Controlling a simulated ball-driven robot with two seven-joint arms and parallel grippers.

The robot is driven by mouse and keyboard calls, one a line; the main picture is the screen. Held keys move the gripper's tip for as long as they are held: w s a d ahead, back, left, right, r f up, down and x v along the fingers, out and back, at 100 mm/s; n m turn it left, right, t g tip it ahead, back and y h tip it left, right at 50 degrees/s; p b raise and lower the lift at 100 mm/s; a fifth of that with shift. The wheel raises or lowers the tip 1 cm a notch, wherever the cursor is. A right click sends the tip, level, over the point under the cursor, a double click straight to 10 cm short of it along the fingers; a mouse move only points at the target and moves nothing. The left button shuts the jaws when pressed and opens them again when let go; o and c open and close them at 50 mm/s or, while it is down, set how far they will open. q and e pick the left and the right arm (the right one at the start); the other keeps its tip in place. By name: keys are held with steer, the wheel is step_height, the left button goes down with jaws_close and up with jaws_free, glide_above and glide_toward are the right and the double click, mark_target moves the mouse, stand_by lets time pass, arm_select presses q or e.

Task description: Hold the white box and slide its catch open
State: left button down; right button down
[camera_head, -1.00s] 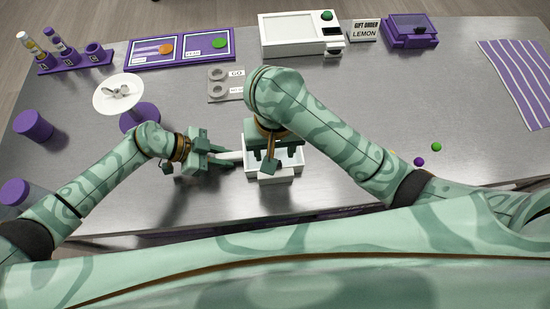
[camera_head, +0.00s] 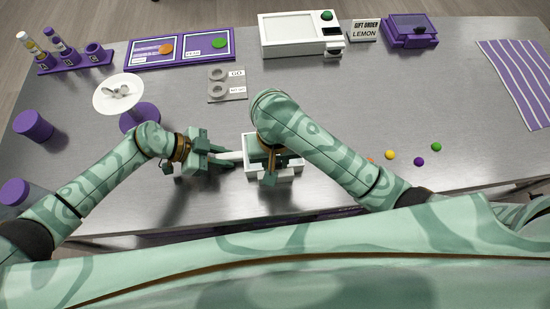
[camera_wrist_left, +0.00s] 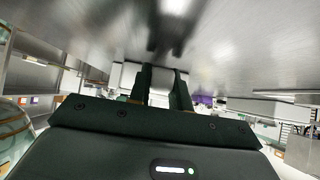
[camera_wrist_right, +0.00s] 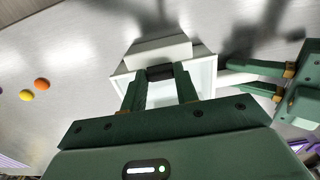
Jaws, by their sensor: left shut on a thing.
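The white box (camera_head: 288,177) sits on the table at the front middle, partly under my right arm. My left gripper (camera_head: 222,160) is shut on the white handle (camera_head: 236,156) at the box's left side. That white piece shows between the fingers in the left wrist view (camera_wrist_left: 160,88). My right gripper (camera_head: 268,178) points down at the box's near side. In the right wrist view its two fingers (camera_wrist_right: 160,76) stand apart over the box (camera_wrist_right: 155,52), with a small dark catch (camera_wrist_right: 160,72) between the tips. Contact with the catch is unclear.
Orange, yellow, purple and green balls (camera_head: 419,161) lie right of the box. A purple stand (camera_head: 140,115) with a white dish (camera_head: 118,94) and purple cylinders (camera_head: 33,125) are at left. A white machine (camera_head: 290,40) stands at the back.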

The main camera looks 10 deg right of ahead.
steer(key=shift+s, duration=1)
arm_select(q)
steer(key=shift+a, duration=0.1)
arm_select(e)
steer(key=c, duration=1)
jaws_free()
steer(key=shift+c, duration=0.2)
steer(key=shift+r, duration=0.1)
step_height(320, 180, up, 12)
arm_select(q)
steer(key=c, duration=1.2)
jaws_free()
